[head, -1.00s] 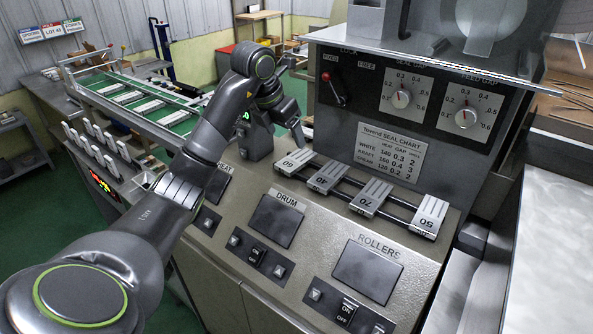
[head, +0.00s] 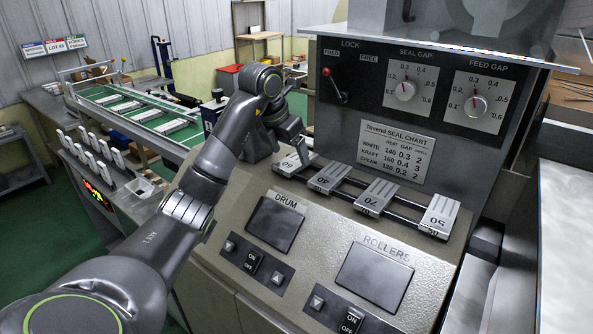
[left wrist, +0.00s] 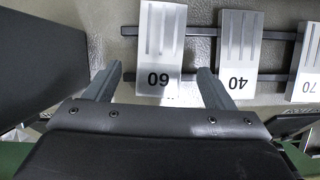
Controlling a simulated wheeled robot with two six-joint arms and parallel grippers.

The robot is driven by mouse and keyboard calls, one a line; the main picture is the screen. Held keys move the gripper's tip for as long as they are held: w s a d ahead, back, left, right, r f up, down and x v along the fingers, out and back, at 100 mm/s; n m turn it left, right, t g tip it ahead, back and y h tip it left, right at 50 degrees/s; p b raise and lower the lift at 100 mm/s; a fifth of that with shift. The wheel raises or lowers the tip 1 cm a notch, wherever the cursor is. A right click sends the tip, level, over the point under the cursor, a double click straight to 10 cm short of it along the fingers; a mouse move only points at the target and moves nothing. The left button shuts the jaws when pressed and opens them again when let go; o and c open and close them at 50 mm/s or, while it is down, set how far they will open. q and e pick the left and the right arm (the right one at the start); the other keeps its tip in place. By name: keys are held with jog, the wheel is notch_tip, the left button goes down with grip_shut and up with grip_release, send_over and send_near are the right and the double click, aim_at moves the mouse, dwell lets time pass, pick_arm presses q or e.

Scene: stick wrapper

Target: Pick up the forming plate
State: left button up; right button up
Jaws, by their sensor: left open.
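Several silver forming plates with grooved tops and black numbers lie across two dark rails on the sloped panel. In the head view they run from the 60 plate (head: 290,165) at the left, past the 40 plate (head: 331,178) and the 70 plate (head: 374,196), to the 50 plate (head: 439,216). My left gripper (head: 301,150) is open at the 60 plate. In the left wrist view the gripper's fingers (left wrist: 158,88) stand either side of the numbered end of the 60 plate (left wrist: 161,40), and the right finger is close to the 40 plate (left wrist: 238,45). No grip shows.
The machine panel has DRUM (head: 274,224) and ROLLERS (head: 374,277) displays with switches below. A red-knobbed lock lever (head: 335,88) and two gap dials (head: 405,91) stand behind the plates, above the seal chart (head: 396,154). A green conveyor (head: 150,113) is at the left.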

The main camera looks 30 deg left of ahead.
aim_at(296, 162)
pick_arm(q)
jog(key=shift+p+x, duration=0.35)
jog(key=shift+x, duration=0.9)
jog(key=shift+c, duration=0.2)
jog(key=c, duration=1.2)
jog(key=shift+r, duration=0.15)
